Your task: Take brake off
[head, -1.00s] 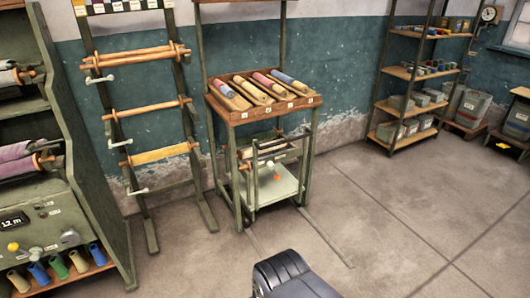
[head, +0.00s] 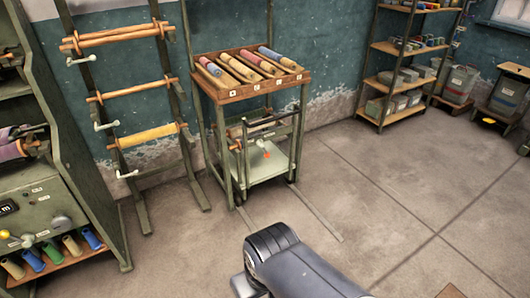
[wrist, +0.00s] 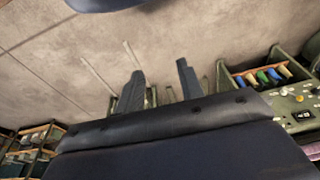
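I cannot tell for certain which part is the brake. A small wheeled cart with a pale green deck (head: 272,168) stands inside the frame of a wooden-topped stand. On it show a small orange-red tip (head: 267,155) and a white knob (head: 260,143), both too small to make out well. At the left, a green machine's panel (head: 40,200) carries a yellow knob (head: 5,234) and a grey knob (head: 61,222). My gripper (wrist: 161,82) shows two dark fingers apart with nothing between them, over floor away from the cart. In the head view my arm hides its fingers.
A stand with a wooden tray (head: 262,88) of several rolls rises over the cart. A roller rack (head: 140,100) leans left of it. Two floor rails (head: 318,215) run out from the stand. Shelves (head: 395,75) stand at the back right. The middle floor is clear.

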